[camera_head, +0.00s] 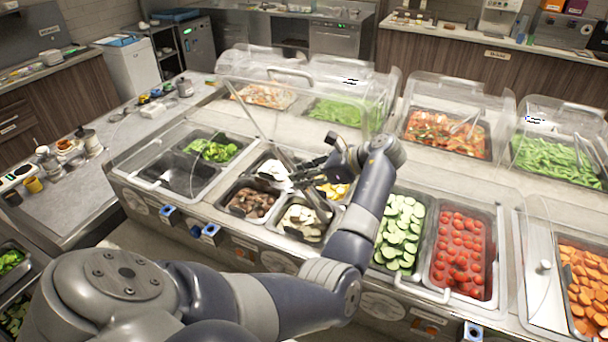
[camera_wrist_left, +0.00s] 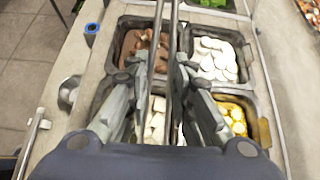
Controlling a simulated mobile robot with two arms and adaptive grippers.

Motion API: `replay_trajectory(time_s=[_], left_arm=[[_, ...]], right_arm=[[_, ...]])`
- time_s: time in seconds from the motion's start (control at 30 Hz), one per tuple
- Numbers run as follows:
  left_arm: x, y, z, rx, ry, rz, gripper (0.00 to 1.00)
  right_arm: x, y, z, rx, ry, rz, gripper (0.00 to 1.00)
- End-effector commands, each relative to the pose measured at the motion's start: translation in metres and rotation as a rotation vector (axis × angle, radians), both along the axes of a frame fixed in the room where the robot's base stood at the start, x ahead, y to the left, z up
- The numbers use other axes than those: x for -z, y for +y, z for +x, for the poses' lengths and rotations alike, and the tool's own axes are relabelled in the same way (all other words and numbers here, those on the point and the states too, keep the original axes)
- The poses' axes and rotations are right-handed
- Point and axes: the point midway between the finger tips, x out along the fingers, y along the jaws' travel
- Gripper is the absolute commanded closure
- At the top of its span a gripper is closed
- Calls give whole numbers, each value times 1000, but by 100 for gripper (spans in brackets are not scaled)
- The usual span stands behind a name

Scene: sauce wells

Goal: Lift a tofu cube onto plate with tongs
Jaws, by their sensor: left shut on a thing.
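My left gripper (camera_head: 297,178) is over the group of four small wells. In the left wrist view its fingers (camera_wrist_left: 162,74) are closed on the tongs (camera_wrist_left: 175,30), two long thin metal arms running away from me. In the head view the tongs (camera_head: 259,128) slant up and left from the gripper. White tofu cubes (camera_head: 301,220) lie in the front right small well. They also show in the wrist view (camera_wrist_left: 157,121), partly hidden by the fingers and tongs. I see no cube between the tong arms. I cannot make out a plate. My right gripper is not in view.
Around the tofu are wells of brown chunks (camera_head: 251,201), white slices (camera_wrist_left: 213,60) and yellow pieces (camera_head: 334,190). Cucumber (camera_head: 400,232) and tomatoes (camera_head: 461,250) lie to the right. Clear lids (camera_head: 458,95) stand along the back.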

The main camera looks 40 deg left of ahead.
Motion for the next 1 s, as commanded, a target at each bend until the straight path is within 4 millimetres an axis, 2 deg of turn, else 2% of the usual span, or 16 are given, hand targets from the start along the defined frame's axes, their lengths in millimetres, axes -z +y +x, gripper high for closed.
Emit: replay_trajectory(time_s=[0.17, 1.0], left_arm=[[-9, 0, 1, -1, -3, 1, 100], [-94, 0, 0, 0, -3, 2, 100]], right_arm=[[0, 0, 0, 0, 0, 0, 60], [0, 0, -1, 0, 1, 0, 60]])
